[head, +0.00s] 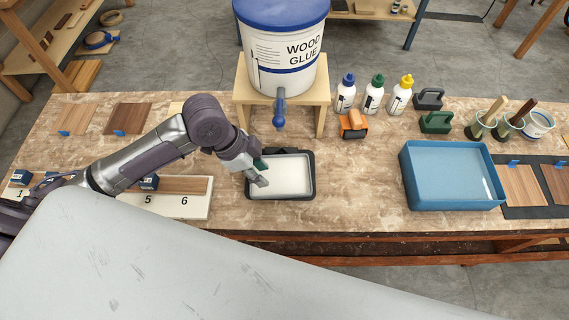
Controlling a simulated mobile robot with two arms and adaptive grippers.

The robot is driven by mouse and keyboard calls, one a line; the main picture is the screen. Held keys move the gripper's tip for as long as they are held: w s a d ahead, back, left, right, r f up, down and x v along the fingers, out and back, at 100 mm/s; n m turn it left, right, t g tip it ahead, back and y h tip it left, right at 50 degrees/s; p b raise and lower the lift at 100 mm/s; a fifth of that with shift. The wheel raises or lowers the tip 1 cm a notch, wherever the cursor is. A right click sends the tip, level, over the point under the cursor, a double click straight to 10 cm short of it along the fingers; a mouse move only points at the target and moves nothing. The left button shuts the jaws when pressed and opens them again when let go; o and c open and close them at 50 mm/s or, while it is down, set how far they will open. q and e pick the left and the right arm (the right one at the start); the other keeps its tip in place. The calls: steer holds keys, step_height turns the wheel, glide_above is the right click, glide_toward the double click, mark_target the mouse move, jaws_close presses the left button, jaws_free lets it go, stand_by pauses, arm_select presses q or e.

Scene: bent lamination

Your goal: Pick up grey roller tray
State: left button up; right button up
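The grey roller tray (311,186) lies on the workbench below the blue tap of the glue bucket. It is dark grey around the rim, with a white, glue-like surface inside. My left gripper (262,177) reaches in from the left and is over the tray's left edge. Its fingers point down toward the tray's left rim. A dark green part shows by the fingers. I cannot tell whether the fingers touch or grip the rim. My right gripper is not in view.
A white wood glue bucket (290,50) stands on a wooden stand (242,90) behind the tray. Glue bottles (373,95) and an orange tool (353,125) are at the back. A blue bin (450,190) is to the right. Bench (365,200) between tray and bin is clear.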

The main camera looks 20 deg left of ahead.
mark_target(282, 195)
arm_select(q)
steer(key=x, duration=0.3)
steer(key=s+x, duration=0.1)
steer(key=x, duration=0.1)
steer(key=shift+d+f+p, duration=0.35)
steer(key=shift+f, duration=0.05)
steer(key=p+x, duration=0.1)
steer(key=x, duration=0.1)
steer(key=shift+w+f, duration=0.25)
steer(key=shift+f, duration=0.1)
steer(key=x, duration=0.4)
steer(key=shift+w+p, duration=0.2)
steer(key=shift+p, duration=0.15)
steer(key=shift+a, duration=0.1)
jaws_close()
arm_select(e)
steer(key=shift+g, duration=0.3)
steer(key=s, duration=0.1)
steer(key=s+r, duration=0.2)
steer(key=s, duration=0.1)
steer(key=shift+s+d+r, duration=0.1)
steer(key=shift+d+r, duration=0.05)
